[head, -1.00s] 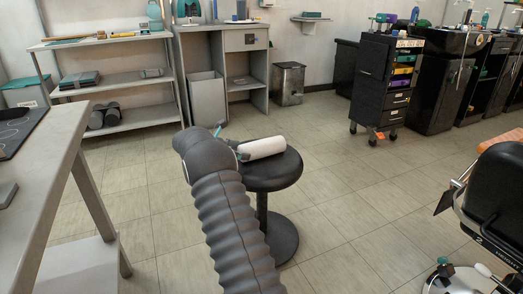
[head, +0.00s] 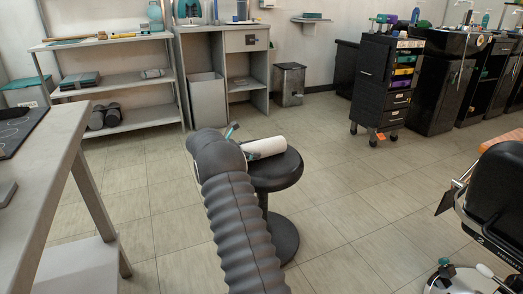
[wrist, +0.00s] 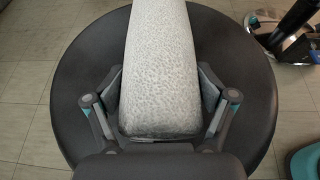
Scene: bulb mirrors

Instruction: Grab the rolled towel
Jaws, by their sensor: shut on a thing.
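The white rolled towel (head: 265,147) lies on the round black stool seat (head: 284,178). In the wrist view the towel (wrist: 160,70) runs from the top edge down between my fingers. My gripper (wrist: 160,103) is shut on the towel, with one finger pad against each side, low over the black seat (wrist: 80,65). In the head view my dark ribbed arm hides most of the gripper and the towel's near end. I cannot tell whether the towel is lifted off the seat.
A grey table (head: 62,140) stands at the left. Shelves (head: 115,80) line the back wall. A black drawer cart (head: 385,85) stands at the back right, and a black chair (head: 495,195) is at the right. The tiled floor around the stool is mostly clear.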

